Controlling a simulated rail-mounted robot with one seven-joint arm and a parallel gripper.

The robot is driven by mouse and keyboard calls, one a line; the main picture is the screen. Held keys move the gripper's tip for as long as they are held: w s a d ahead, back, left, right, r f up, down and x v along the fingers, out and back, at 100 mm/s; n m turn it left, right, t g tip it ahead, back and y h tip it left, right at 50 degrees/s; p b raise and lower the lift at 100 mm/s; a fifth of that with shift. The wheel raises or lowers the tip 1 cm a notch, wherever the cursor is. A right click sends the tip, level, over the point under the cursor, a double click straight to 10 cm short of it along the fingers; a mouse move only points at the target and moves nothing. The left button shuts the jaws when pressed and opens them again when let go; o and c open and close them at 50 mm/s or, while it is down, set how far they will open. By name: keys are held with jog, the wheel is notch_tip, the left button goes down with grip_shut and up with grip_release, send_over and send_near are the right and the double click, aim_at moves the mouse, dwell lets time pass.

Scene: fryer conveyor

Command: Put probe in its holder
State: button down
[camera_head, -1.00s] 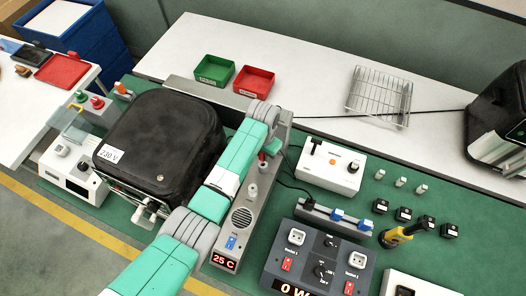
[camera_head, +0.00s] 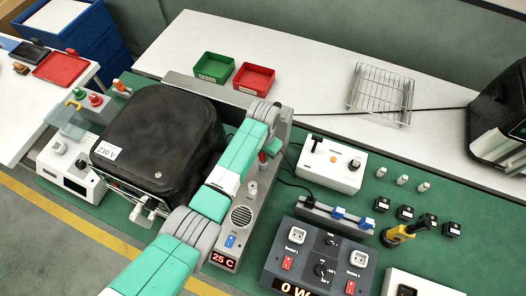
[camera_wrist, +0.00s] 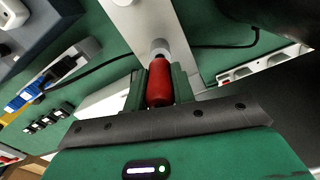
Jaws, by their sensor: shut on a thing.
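The probe shows a red handle (camera_wrist: 160,84) in the wrist view, between the green fingers of my gripper (camera_wrist: 160,88), which is shut on it. A grey cylindrical piece (camera_wrist: 158,47) lies in line with the handle's far end; I cannot tell whether it is part of the probe or the holder. In the head view a bit of red (camera_head: 271,146) shows beside my arm, at the long grey console (camera_head: 228,251) with the "25 C" display. My arm hides most of the gripper and that part of the console there. I cannot tell whether the probe is seated.
A large black box (camera_head: 160,135) labelled 230 V stands left of my arm. A white control box (camera_head: 332,165) and a dark socket panel (camera_head: 318,262) lie to the right. Green (camera_head: 214,69) and red (camera_head: 254,77) bins and a wire basket (camera_head: 380,95) stand behind.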

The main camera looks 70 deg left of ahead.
jog(key=shift+f+b, duration=0.95)
jog(key=shift+f, duration=0.4)
jog(key=shift+r, duration=0.1)
jog(key=c, duration=1.1)
grip_release()
jog(key=shift+r, duration=0.1)
notch_tip(320, 180, up, 6)
jog(key=p, duration=0.6)
notch_tip(320, 180, up, 8)
jog(key=shift+f, duration=0.2)
